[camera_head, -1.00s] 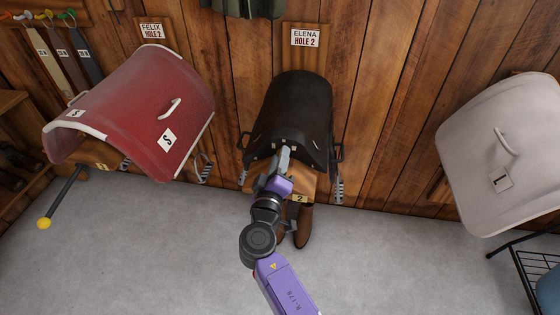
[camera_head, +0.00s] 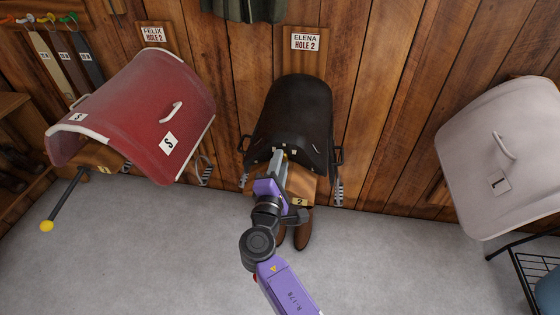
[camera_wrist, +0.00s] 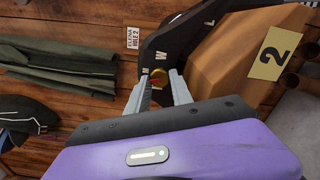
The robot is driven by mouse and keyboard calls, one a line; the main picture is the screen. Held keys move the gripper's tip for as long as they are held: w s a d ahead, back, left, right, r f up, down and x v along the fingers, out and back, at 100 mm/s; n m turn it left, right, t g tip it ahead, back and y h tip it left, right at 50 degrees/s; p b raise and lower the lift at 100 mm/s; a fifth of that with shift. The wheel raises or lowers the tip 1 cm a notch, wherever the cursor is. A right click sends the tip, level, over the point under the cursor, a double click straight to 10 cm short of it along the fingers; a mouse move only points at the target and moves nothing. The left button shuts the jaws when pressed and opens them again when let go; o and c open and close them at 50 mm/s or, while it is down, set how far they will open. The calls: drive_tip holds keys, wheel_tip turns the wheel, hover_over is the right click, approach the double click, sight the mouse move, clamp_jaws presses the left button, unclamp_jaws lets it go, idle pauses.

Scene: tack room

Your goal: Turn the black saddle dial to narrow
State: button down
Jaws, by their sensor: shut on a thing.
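The black saddle (camera_head: 290,105) sits on a wooden rack below the "ELENA HOLE 2" sign. In the wrist view its dark front edge (camera_wrist: 182,35) carries pale marks and letters, including what looks like a "W". My gripper (camera_wrist: 158,82) is shut on the dial, with one finger on each side. In the head view my gripper (camera_head: 278,157) meets the saddle's front edge and hides the dial. I cannot tell which mark the dial points to.
A red saddle (camera_head: 150,105) hangs at left and a pale saddle (camera_head: 495,150) at right. Brown boots (camera_head: 304,230) stand below the rack. A yellow "2" tag (camera_wrist: 274,53) is on the rack's wooden end. The grey floor is open in front.

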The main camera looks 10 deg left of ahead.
drive_tip(key=n+p, duration=0.1)
drive_tip(key=n, duration=0.3)
drive_tip(key=shift+p, duration=0.35)
drive_tip(key=shift+f+n+p, duration=0.15)
drive_tip(key=shift+n+p, duration=0.55)
drive_tip(key=shift+n, duration=1)
drive_tip(key=shift+s, duration=0.1)
drive_tip(key=c, duration=1.2)
unclamp_jaws()
drive_tip(key=shift+o, duration=0.2)
drive_tip(key=shift+s+a, duration=0.1)
drive_tip(key=shift+s, duration=3.75)
drive_tip(key=shift+s, duration=0.1)
